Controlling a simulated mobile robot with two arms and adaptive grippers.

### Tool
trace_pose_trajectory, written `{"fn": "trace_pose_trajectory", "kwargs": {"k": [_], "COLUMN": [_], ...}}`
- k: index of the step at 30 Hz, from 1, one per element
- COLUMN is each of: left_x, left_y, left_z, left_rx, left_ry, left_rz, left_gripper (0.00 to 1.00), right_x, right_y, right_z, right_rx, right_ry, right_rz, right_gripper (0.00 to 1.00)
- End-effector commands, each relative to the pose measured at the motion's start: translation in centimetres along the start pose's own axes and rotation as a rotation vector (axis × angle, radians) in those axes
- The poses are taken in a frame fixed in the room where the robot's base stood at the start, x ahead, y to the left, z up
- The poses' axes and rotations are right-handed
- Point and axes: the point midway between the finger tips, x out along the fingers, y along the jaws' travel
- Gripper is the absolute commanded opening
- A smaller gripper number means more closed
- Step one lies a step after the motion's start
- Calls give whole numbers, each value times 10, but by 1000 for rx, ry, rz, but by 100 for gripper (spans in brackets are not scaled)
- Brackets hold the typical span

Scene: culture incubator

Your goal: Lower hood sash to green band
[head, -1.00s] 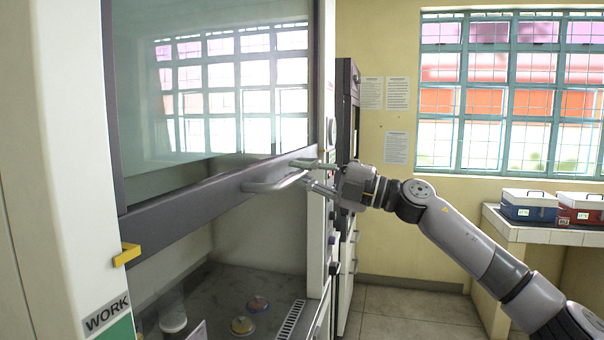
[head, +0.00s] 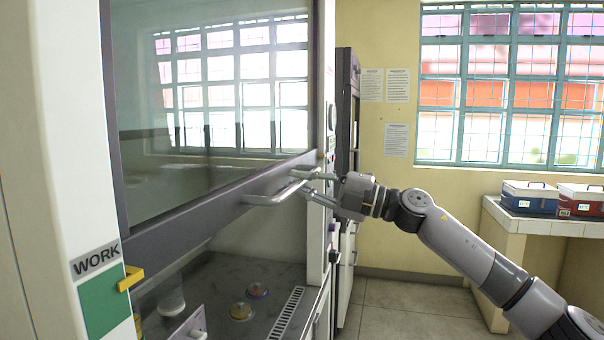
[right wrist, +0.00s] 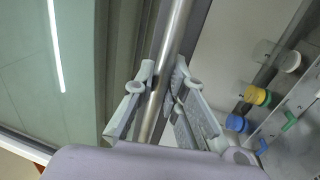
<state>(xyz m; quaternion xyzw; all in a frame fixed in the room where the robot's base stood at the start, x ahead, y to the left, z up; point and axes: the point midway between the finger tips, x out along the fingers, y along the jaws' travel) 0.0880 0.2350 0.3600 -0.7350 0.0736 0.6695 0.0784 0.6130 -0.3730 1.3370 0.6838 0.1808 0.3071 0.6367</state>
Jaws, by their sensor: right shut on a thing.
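The hood sash (head: 215,110) is a large glass pane with a dark bottom rail. A metal bar handle (head: 268,197) runs along that rail. My right gripper (head: 306,182) is shut on the handle near its right end; in the right wrist view its fingers lie on both sides of the bar (right wrist: 172,40). A yellow pointer (head: 130,277) sits at the left end of the sash rail. The green band (head: 100,303) is on the white left post, under the WORK label (head: 95,259). The pointer is level with the band's upper part. My left gripper is not in view.
Below the sash, the hood floor (head: 215,275) holds small round dishes (head: 242,311) and a clear container (head: 171,300). A counter (head: 520,222) with blue and red boxes stands at the right.

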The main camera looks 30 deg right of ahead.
Motion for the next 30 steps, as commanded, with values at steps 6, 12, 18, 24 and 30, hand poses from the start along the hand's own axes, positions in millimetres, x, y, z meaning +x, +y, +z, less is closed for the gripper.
{"fn": "trace_pose_trajectory", "kwargs": {"k": [6,12,18,24,30], "left_x": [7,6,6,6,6], "left_y": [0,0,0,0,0], "left_z": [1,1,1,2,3], "left_rx": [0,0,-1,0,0], "left_ry": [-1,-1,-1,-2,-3], "left_rz": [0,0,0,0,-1], "left_gripper": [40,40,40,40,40], "right_x": [-2,-2,-2,-2,-2], "right_y": [-8,-7,-7,-7,-7], "right_z": [0,0,0,0,0], "right_rx": [0,-1,-1,-1,-1], "right_ry": [0,0,-1,-1,-1], "right_rz": [4,5,6,6,5], "right_gripper": [0,0,24,33,33]}}
